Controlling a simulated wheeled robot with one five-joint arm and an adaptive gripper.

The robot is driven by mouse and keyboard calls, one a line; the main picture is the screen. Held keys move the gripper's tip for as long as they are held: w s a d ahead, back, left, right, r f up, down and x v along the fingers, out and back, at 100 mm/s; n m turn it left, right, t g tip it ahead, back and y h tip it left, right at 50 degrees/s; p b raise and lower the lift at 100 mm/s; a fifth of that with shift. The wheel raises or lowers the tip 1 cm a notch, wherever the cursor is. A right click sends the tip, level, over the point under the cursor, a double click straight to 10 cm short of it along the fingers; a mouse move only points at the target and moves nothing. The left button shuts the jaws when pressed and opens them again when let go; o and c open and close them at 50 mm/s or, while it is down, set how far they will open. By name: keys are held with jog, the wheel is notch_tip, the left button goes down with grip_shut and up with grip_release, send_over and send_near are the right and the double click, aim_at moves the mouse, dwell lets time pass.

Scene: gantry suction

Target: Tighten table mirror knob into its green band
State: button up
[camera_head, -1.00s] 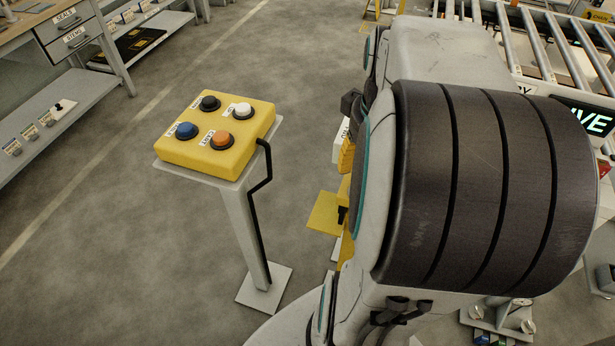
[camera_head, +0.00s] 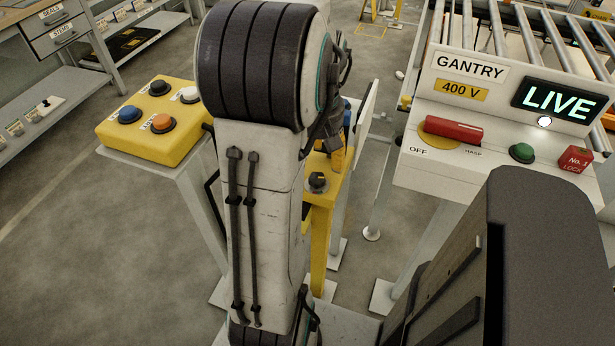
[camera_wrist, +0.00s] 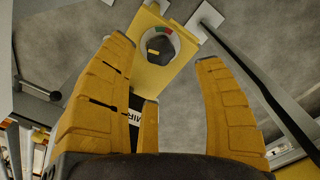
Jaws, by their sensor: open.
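The table mirror knob (camera_head: 317,181) is a small dark knob on a yellow stand (camera_head: 322,222), just right of my arm in the head view. In the wrist view the dark knob (camera_wrist: 160,47) sits on a round dial with a red and green band (camera_wrist: 165,30) along one edge. My gripper (camera_wrist: 165,62) has yellow fingers spread apart, with the knob showing between and beyond the fingertips. Nothing is held. In the head view my arm hides most of the gripper.
A yellow box with several buttons (camera_head: 150,150) stands on a post at left. The gantry console (camera_head: 470,150) at right has a lit LIVE display (camera_head: 557,101), a red handle (camera_head: 453,129) and a green button (camera_head: 522,152). A partly covered label (camera_wrist: 130,118) shows behind the fingers.

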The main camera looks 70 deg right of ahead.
aim_at(317, 178)
jog(key=shift+f+b, duration=0.5)
jog(key=shift+f, duration=2.8)
jog(key=c, duration=1.2)
